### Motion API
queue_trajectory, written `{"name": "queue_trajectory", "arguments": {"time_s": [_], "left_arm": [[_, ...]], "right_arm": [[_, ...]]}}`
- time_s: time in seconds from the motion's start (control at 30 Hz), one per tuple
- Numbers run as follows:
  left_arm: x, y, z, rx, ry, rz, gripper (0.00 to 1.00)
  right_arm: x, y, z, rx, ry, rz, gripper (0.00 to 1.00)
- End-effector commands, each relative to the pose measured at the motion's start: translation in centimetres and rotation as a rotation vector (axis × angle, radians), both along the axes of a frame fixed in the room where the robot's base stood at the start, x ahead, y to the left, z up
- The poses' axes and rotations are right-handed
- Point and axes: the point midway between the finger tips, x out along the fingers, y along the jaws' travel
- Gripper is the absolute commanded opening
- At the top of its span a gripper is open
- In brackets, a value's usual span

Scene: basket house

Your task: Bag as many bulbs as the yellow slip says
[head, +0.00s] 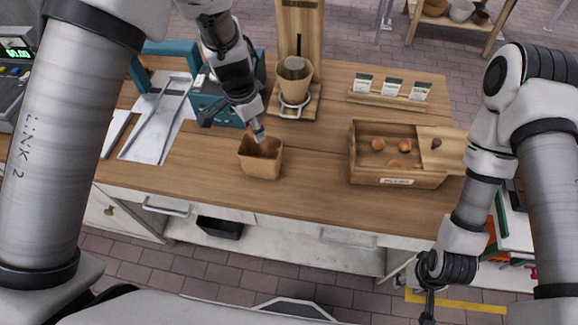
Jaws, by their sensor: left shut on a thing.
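A brown paper bag (261,160) stands open on the wooden counter (310,198). My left gripper (258,135) points down at the bag's mouth, shut on a small brownish bulb that is mostly hidden by the fingers. A wooden crate (398,179) stands to the right with several orange-brown bulbs (378,144) inside. A wooden board (442,146) with a dark notch covers the crate's right end. My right gripper (428,290) hangs low at the front right, off the counter; its fingers are too dark and small to read. I cannot make out a yellow slip.
A wooden stand with a pot (294,74) is behind the bag. Several seed packets stand in a wooden rack (388,100) behind the crate. A metal tray (157,120) and a teal device (215,108) lie left. Counter between bag and crate is clear.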

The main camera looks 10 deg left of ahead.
Motion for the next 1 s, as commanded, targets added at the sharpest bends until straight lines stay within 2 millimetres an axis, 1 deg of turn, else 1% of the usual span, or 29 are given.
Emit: {"name": "queue_trajectory", "arguments": {"time_s": [0.17,0.23,0.5,0.6,0.73,1.0], "left_arm": [[0.1,-0.1,-1.0,0.004,-0.004,-0.002,0.07],[0.1,-0.1,-1.7,0.004,-0.004,-0.001,0.07],[0.1,0.0,-5.0,0.004,-0.005,-0.001,0.07],[0.2,0.0,-5.9,0.004,-0.004,0.000,0.07],[0.2,0.0,-6.3,0.003,-0.005,0.000,0.07],[0.1,0.0,-6.0,0.003,-0.004,0.000,0.07]], "right_arm": [[0.0,0.1,-1.3,0.000,-0.001,0.003,0.40],[0.1,0.1,-2.2,0.000,-0.001,0.003,0.40],[0.1,0.2,-7.1,0.000,0.000,0.002,0.40],[0.1,0.2,-8.5,0.000,0.000,0.002,0.40],[0.1,0.2,-9.4,0.000,-0.001,0.002,0.40],[0.1,0.2,-9.2,0.000,-0.001,0.002,0.40]]}}
